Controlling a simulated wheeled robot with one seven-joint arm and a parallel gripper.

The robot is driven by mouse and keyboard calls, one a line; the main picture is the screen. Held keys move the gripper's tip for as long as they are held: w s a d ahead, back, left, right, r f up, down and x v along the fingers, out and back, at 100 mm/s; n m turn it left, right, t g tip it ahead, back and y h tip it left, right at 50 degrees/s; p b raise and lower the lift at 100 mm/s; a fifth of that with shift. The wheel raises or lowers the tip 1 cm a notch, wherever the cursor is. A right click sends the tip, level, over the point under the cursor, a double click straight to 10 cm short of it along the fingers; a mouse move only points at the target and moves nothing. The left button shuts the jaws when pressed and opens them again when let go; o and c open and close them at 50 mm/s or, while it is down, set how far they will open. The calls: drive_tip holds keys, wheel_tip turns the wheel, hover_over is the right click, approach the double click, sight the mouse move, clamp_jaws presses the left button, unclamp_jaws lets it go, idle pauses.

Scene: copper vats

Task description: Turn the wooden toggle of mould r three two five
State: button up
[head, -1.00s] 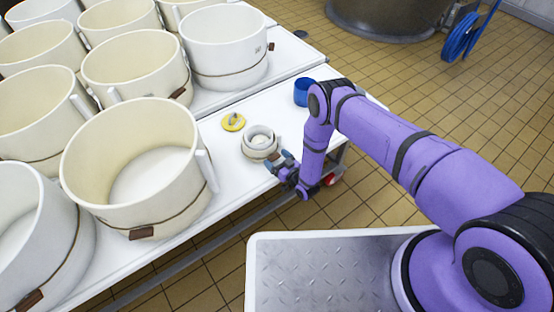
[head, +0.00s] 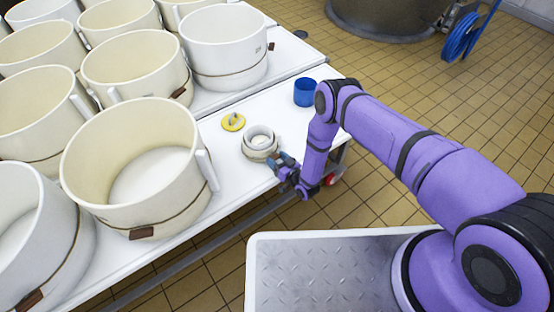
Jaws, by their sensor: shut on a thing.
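A small white mould (head: 259,143) stands upright on the white table, with a band around its lower part. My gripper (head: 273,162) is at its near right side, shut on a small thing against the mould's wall. That thing is hidden by the fingers; its place on the band fits the wooden toggle. Larger cream moulds stand to the left. The nearest large mould (head: 135,165) has a cord around it and a brown wooden toggle (head: 142,232) low on its front. I cannot read a number on any mould.
A yellow disc with a knob (head: 233,122) lies behind the small mould. A blue cup (head: 304,92) stands at the table's right end. The white table (head: 222,150) is clear between the small mould and the large one.

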drive_tip(key=o, duration=0.9)
drive_tip(key=v, duration=1)
drive_tip(key=shift+s+d, duration=0.25)
drive_tip(key=shift+s, duration=0.05)
